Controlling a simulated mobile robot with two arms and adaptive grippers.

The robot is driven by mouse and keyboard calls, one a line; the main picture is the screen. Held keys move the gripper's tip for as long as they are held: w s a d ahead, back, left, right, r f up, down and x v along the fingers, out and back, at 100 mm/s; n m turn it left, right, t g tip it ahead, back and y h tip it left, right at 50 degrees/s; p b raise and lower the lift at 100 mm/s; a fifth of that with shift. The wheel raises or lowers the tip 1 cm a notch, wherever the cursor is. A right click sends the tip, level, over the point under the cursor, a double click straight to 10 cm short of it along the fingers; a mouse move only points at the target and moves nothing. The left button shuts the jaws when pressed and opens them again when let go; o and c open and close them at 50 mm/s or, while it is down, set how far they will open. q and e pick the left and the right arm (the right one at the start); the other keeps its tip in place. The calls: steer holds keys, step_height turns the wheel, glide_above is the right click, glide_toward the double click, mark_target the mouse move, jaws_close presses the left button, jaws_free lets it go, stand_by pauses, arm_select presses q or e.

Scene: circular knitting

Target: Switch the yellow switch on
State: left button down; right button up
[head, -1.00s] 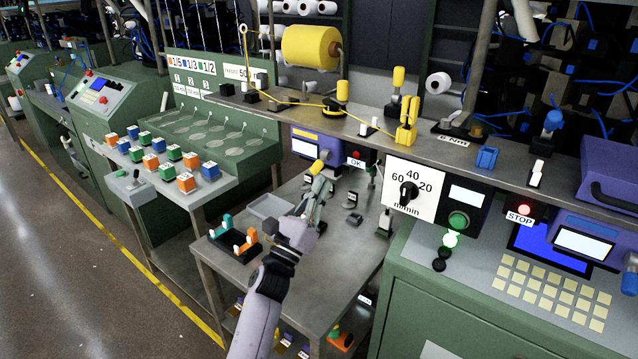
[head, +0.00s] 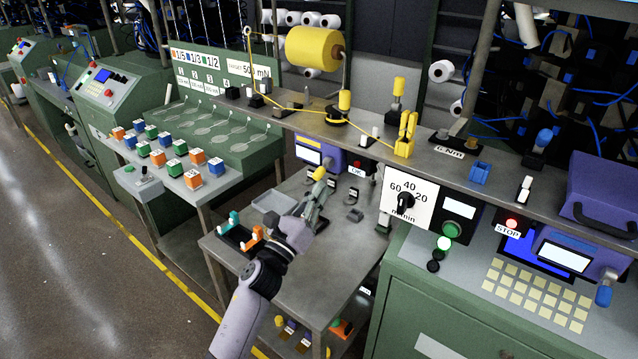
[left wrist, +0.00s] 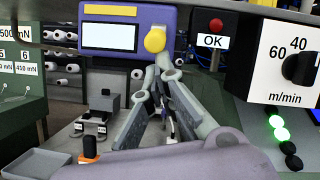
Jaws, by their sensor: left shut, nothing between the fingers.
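A round yellow knob (head: 319,173) shows at the tip of my left gripper in the head view. In the left wrist view the yellow knob (left wrist: 155,40) sits in front of the purple device (left wrist: 178,20), right of its white screen. My left gripper (head: 318,192) is shut and empty, its fingertips just below the knob; I cannot tell whether they touch it. It also shows in the left wrist view (left wrist: 158,66). Another yellow-capped piece (head: 399,86) stands upright on a black base on the shelf. My right gripper is not in view.
A red button (left wrist: 216,26) with an OK label is right of the device. The speed dial (head: 405,201) is farther right. A grey tray (head: 272,202) and a black holder (head: 238,237) with teal and orange pieces lie on the table. The shelf (head: 465,172) overhangs its back.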

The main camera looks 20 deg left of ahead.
arm_select(q)
steer(key=shift+g, duration=0.5)
steer(key=shift+s+a+r+p, duration=0.1)
steer(key=shift+s+r+p, duration=0.2)
steer(key=shift+r+p, duration=0.35)
steer(key=shift+s+a+r+p, duration=0.15)
steer(key=shift+s+r+p, duration=0.15)
steer(key=shift+r+p, duration=0.3)
steer(key=shift+s+a+r+p, duration=0.1)
steer(key=shift+s+r+p, duration=0.2)
steer(key=shift+r+p, duration=0.3)
steer(key=shift+r, duration=0.2)
